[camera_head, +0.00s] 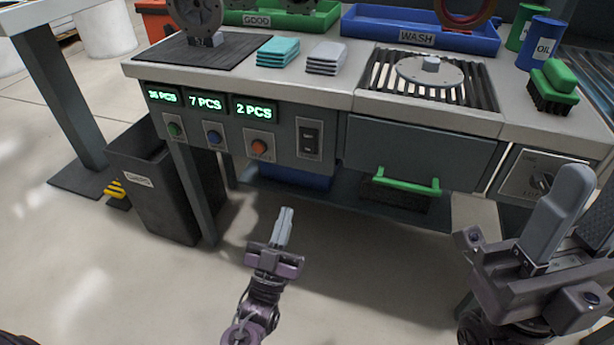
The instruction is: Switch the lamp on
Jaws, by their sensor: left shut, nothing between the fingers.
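A black rocker switch (310,138) sits on a pale plate on the bench's front panel, right of the orange button. Its lettering is too small to read, and I cannot tell its position. No lamp can be made out in this view. My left gripper (284,224) is shut and empty, pointing up toward the bench from below and in front of the panel, apart from the switch. My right gripper (566,205) is large at the lower right, near the panel with the rotary knob (543,183); whether its fingers are apart cannot be seen.
The panel has green (174,129), blue (213,137) and orange (259,147) buttons under lit counters. A green drawer handle (407,181) sticks out to the right of the switch. A dark bin (155,190) stands left. Floor before the bench is clear.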

